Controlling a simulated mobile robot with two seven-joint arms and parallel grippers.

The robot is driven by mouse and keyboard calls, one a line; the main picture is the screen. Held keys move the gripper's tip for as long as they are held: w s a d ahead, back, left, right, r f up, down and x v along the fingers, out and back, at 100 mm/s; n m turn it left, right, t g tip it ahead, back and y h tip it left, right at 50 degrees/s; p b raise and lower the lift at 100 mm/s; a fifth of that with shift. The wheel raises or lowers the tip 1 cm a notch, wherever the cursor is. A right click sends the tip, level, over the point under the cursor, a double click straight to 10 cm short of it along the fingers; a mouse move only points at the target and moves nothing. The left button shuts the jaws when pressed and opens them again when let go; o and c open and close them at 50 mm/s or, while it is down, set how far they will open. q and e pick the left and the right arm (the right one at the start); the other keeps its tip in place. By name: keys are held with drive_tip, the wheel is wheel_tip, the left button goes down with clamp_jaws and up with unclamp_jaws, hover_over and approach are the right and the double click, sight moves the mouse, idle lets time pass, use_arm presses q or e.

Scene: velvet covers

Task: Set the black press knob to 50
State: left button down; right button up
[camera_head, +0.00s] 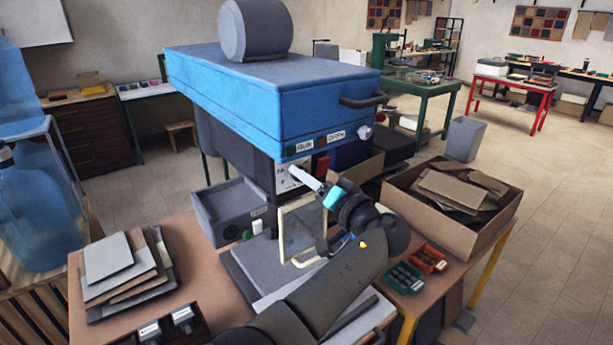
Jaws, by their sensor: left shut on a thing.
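The press is a large machine with a blue head (275,110) over a grey column. A pale dial plate (283,184) with small markings sits on the front below the head. My left gripper (296,173) reaches up to this plate from the lower right. Its pale fingers are shut at the plate, where the black press knob would be. The knob is hidden by the fingers, and its setting cannot be read. My right gripper is not in view.
A clear guard panel (297,230) stands below the dial, close to my forearm. An open grey drawer (230,208) is at its left. Stacked boards (118,262) lie on the table's left. A cardboard box (452,208) and green and orange trays (404,277) are at right.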

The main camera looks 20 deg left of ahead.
use_arm(q)
drive_tip(key=shift+m+p, duration=4.95)
drive_tip(key=shift+m, duration=5.55)
drive_tip(key=shift+c, duration=2.2)
unclamp_jaws()
